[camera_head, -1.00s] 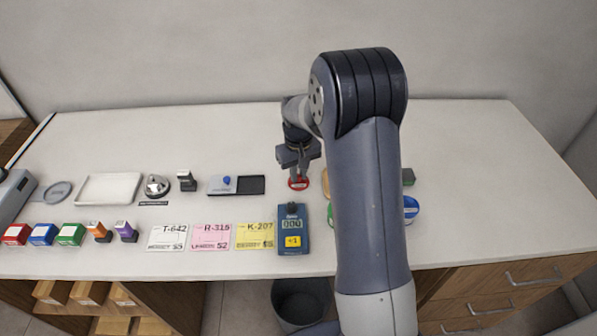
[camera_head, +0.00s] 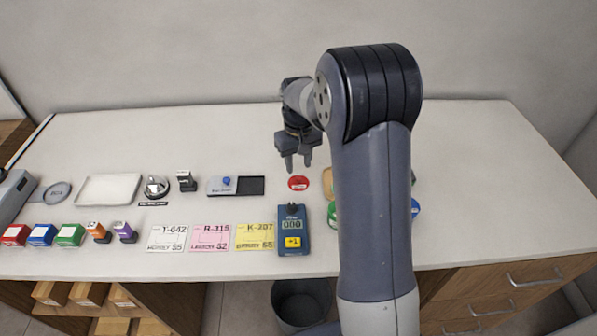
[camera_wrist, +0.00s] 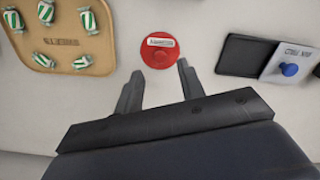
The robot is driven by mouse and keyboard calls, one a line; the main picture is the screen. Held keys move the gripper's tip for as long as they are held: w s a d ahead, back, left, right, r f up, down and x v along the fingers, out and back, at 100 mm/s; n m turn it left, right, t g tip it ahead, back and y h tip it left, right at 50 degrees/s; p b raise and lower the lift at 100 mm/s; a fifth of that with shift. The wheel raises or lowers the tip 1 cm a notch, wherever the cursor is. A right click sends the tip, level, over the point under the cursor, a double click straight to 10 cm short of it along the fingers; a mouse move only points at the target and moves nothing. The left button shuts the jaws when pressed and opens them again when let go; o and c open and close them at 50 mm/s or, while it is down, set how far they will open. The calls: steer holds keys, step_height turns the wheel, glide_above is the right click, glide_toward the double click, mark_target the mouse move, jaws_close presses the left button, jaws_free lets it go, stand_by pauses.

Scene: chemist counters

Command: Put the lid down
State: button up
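A round red lid (camera_head: 298,183) with a small white label lies flat on the counter, above the blue counter device in the head view. It also shows in the wrist view (camera_wrist: 159,51), at the top middle just beyond my fingertips. My gripper (camera_head: 297,167) is open and empty, raised above the counter behind the lid. In the wrist view its two fingers (camera_wrist: 156,78) stand apart with nothing between them, and they do not touch the lid.
A blue device (camera_head: 292,230) stands in front of the lid. A black tray with a blue-knobbed slider (camera_head: 250,186) lies to its left. A tan tray (camera_wrist: 97,62) with green-striped pieces is close on the other side, mostly hidden by my arm in the head view. The back counter is clear.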

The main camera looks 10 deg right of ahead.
step_height(320, 180, up, 8)
steer(key=shift+f, duration=0.2)
glide_above(299, 177)
steer(key=shift+f, duration=4.2)
